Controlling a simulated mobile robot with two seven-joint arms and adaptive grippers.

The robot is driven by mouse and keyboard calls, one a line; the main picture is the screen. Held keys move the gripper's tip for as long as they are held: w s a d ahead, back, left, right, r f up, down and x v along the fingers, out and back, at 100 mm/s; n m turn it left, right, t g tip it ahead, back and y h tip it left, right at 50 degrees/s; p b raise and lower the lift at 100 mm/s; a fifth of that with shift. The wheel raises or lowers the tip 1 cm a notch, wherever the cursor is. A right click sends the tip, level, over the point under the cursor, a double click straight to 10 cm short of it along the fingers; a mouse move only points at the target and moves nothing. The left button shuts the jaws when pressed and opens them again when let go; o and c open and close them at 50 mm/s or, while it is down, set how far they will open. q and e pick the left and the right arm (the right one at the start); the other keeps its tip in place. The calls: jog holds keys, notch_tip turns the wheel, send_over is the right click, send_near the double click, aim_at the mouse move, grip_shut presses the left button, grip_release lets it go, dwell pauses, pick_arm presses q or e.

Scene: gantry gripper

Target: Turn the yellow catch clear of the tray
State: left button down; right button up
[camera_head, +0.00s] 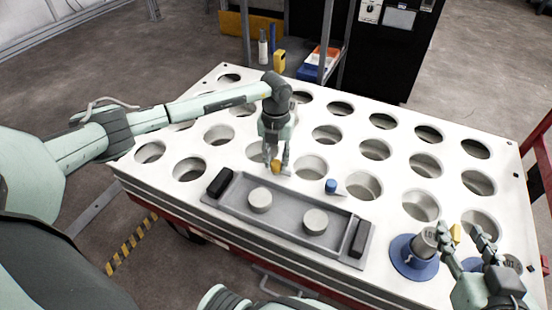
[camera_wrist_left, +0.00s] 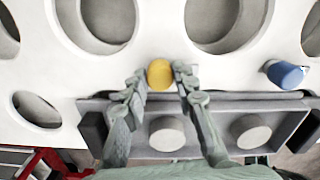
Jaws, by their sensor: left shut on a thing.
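The yellow catch (camera_head: 276,166) is a small rounded knob at the far long edge of the grey tray (camera_head: 232,197); it also shows in the left wrist view (camera_wrist_left: 160,75). My left gripper (camera_head: 278,163) points down and is shut on the yellow catch, with a finger on either side of it (camera_wrist_left: 160,84). A similar blue catch (camera_head: 331,185) sits further right along the same edge and shows in the wrist view (camera_wrist_left: 285,73). My right gripper (camera_head: 466,238) is at the lower right with its fingers apart, beside a grey cylinder.
The tray holds two grey discs (camera_head: 260,200) (camera_head: 316,221) and has a black handle (camera_head: 220,182) at each end. The white table (camera_head: 300,130) has rows of round holes. The grey cylinder (camera_head: 425,243) stands on a blue round base (camera_head: 412,266), near a small yellow piece (camera_head: 455,233).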

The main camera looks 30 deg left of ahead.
aim_at(276, 163)
dwell(0.3)
pick_arm(q)
jog(key=c, duration=1.2)
grip_release()
jog(key=shift+r, duration=0.1)
notch_tip(276, 163, up, 12)
